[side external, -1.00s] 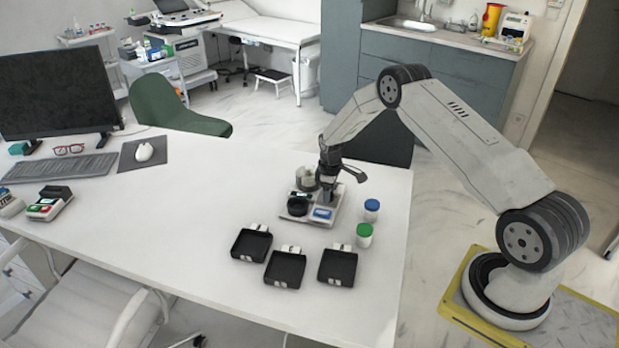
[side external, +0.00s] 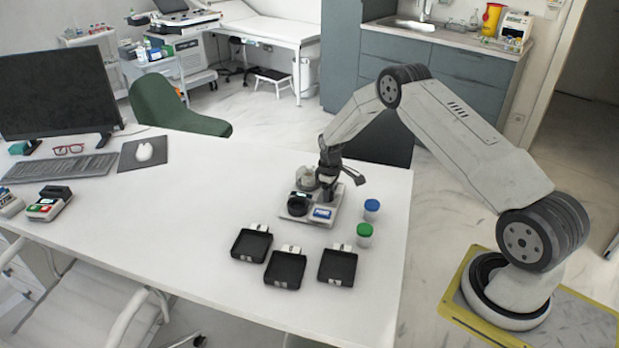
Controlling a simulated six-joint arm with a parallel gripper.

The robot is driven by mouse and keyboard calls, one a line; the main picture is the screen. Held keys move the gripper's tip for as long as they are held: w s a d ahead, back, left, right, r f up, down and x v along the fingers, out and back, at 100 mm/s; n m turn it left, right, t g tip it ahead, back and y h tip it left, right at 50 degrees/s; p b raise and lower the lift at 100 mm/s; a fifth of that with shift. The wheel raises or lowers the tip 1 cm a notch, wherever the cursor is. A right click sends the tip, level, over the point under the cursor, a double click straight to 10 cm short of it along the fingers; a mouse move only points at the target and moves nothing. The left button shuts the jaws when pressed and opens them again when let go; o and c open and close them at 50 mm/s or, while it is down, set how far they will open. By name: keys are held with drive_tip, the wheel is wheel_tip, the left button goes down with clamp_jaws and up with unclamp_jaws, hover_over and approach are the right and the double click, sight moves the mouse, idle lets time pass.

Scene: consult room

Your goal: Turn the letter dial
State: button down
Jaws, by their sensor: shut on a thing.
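A small light-grey device (side external: 324,225) stands on the white desk, with a blue-lit display on its front right. A black round dial (side external: 299,204) sits at its left front, and a pale round part (side external: 307,177) shows behind it. My gripper (side external: 326,190) points down over the device's back right part, just right of the pale part. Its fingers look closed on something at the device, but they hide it. I cannot tell from this view whether it is the letter dial, and no letters are readable.
Three black trays (side external: 252,230) with white tags lie in front of the device. A blue-capped jar (side external: 371,210) and a green-capped jar (side external: 364,235) stand to its right. A keyboard (side external: 60,168), mouse (side external: 145,152) and monitor (side external: 58,92) are at the left. The desk's middle is clear.

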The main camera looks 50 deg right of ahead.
drive_tip(key=m, duration=0.4)
drive_tip(key=shift+m, duration=2.1)
drive_tip(key=c, duration=0.5)
unclamp_jaws()
drive_tip(key=shift+r, duration=0.1)
drive_tip(key=shift+r, duration=3.85)
